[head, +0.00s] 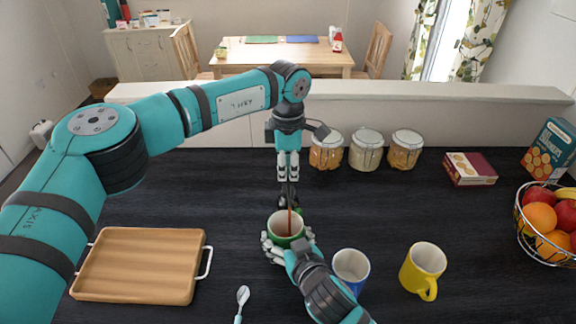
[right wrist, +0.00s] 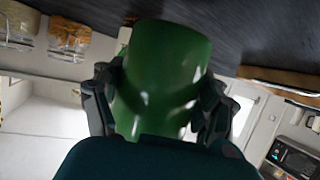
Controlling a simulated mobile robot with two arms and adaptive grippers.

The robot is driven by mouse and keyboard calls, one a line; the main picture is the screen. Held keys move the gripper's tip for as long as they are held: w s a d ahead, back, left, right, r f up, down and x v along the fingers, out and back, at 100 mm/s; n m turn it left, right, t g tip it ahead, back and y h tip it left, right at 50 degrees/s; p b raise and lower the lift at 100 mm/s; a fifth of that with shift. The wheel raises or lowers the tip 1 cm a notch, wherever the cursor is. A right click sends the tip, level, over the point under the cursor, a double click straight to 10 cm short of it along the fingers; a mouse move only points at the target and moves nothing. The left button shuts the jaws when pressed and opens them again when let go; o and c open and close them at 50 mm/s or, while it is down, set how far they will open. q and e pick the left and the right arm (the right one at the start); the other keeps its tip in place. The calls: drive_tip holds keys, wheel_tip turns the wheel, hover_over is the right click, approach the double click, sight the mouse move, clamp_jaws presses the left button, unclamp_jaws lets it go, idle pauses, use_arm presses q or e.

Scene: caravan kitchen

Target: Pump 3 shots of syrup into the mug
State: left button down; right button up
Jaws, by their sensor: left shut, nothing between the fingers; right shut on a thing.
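A green mug (head: 275,230) stands at the front of the dark counter. My right gripper (head: 287,246) is shut around it, and the mug's green wall (right wrist: 165,70) fills the middle of the right wrist view. The dark pump bottle (head: 283,203) stands just behind the mug, mostly hidden by it. A thin brown streak, apparently syrup, runs from the pump's spout down into the mug. My left gripper (head: 288,172) is shut and empty, pointing down directly above the pump head. I cannot tell whether its fingertips touch the pump.
A blue mug (head: 350,268) and a yellow mug (head: 424,268) stand to the right. A wooden tray (head: 140,263) and a spoon (head: 242,300) lie to the left. Several jars (head: 366,149), a box (head: 469,169) and a fruit basket (head: 548,240) stand farther back and right.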

use_arm(q)
drive_tip(key=shift+s+f, duration=0.1)
drive_tip(key=shift+f, duration=0.75)
use_arm(e)
drive_tip(key=shift+r, duration=0.1)
use_arm(q)
drive_tip(key=shift+r, duration=3.6)
use_arm(e)
drive_tip(key=shift+s, duration=0.1)
use_arm(q)
drive_tip(key=shift+r+p, duration=0.3)
drive_tip(key=shift+p, duration=0.05)
use_arm(e)
drive_tip(key=shift+s+a, duration=0.1)
drive_tip(key=shift+s, duration=1.2)
use_arm(q)
drive_tip(key=shift+r+p, duration=0.3)
use_arm(e)
drive_tip(key=shift+s+a, duration=0.2)
drive_tip(key=shift+s, duration=2.4)
